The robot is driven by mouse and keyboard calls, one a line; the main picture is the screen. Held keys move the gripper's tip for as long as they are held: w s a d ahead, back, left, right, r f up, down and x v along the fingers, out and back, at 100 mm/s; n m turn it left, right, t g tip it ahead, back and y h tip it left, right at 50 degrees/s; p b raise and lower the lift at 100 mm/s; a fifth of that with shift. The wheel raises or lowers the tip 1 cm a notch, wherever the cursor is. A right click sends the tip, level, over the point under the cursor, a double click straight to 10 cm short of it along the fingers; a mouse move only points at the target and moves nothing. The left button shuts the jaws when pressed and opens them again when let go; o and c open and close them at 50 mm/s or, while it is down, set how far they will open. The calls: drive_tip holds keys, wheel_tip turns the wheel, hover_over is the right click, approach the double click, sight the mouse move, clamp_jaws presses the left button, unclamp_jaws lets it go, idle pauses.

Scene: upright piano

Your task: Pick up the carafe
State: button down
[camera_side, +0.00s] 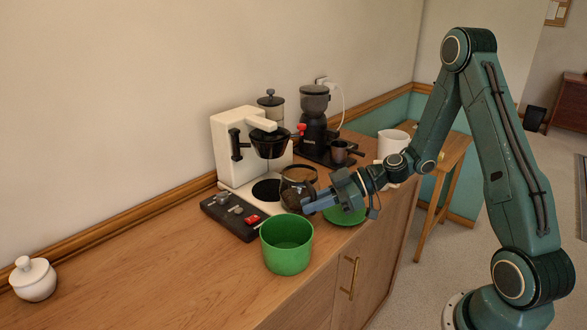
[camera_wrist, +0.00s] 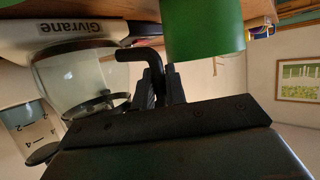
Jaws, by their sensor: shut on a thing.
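The glass carafe (camera_side: 297,177) is beside the dark hot plate (camera_side: 267,190) of the white coffee maker (camera_side: 240,165), in front of it and to its right. Whether its base touches anything is hard to tell. The wrist view shows its clear body (camera_wrist: 75,75) at the left, with the black handle (camera_wrist: 126,55) reaching right. My gripper (camera_side: 312,206) comes in from the right, and in the wrist view its fingers (camera_wrist: 160,80) are shut on that handle. The fingers hide part of the handle.
A dark switch box (camera_side: 230,215) lies at left. A black grinder (camera_side: 315,118) and white mug (camera_side: 392,143) are behind. The left wooden top is clear except a white lidded jar (camera_side: 33,279).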

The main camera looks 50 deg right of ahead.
drive_tip(key=s, duration=0.7)
drive_tip(key=shift+s, duration=0.25)
drive_tip(key=shift+s, duration=0.1)
idle(0.4)
drive_tip(key=shift+a, duration=0.1)
idle(0.6)
